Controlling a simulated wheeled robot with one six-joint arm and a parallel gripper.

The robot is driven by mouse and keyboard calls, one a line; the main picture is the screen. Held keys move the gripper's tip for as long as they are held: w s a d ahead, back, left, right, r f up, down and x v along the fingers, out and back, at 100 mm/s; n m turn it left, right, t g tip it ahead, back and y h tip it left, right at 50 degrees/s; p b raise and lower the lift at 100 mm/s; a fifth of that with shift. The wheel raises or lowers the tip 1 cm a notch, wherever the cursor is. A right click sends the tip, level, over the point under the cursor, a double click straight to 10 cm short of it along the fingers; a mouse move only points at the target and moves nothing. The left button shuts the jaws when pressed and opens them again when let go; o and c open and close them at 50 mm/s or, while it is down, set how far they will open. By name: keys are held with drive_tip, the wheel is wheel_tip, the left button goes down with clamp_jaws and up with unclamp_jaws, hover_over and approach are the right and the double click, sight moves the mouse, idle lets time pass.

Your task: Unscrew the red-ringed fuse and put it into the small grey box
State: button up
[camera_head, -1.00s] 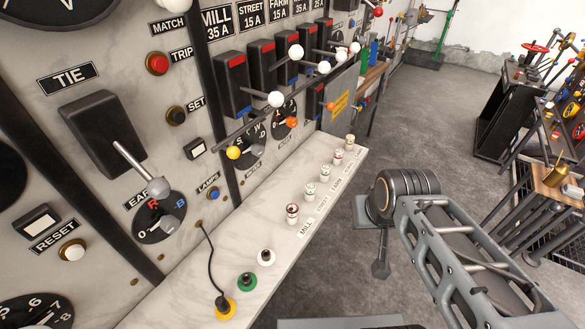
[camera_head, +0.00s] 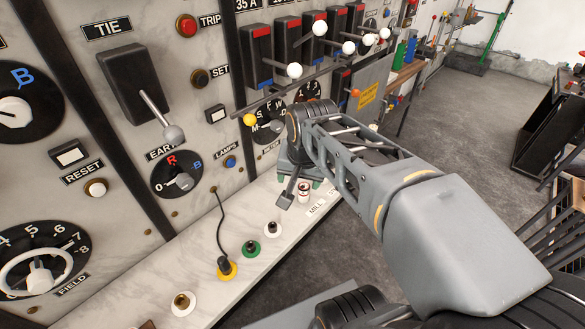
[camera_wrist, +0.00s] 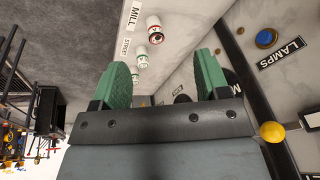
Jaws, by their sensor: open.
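A white fuse with a red ring (camera_wrist: 156,37) stands beside the MILL label on the pale shelf. In the wrist view it is beyond the fingertips. It also shows in the head view (camera_head: 304,193), just right of my gripper. My gripper (camera_wrist: 160,62) is open, with green finger pads, and nothing is between them. In the head view my gripper (camera_head: 302,183) is above the shelf, partly hidden by my wrist. A green-ringed fuse (camera_wrist: 142,59) stands by the STREET label. The other fuses are mostly hidden by my arm in the head view. I cannot make out the small grey box.
Open floor (camera_head: 455,120) lies right.

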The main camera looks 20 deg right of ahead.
sight(304, 186)
drive_tip(key=w+d+f+m+g+b, duration=0.2)
drive_tip(key=w+d+f+m+b, duration=0.2)
drive_tip(key=w+m, duration=0.3)
drive_tip(key=w+d+f+m+g+b, duration=0.1)
drive_tip(key=w+d+f+m+b, duration=0.3)
drive_tip(key=m, duration=0.5)
drive_tip(key=f, duration=1)
drive_tip(key=shift+w+a+f, duration=0.35)
drive_tip(key=shift+a, duration=0.05)
clamp_jaws()
drive_tip(key=n, duration=0.3)
drive_tip(key=shift+r+n, duration=0.1)
drive_tip(key=shift+n, duration=0.2)
drive_tip(key=n+p, duration=0.1)
drive_tip(key=n, duration=0.7)
drive_tip(key=shift+p, duration=0.35)
drive_tip(key=n, duration=0.4)
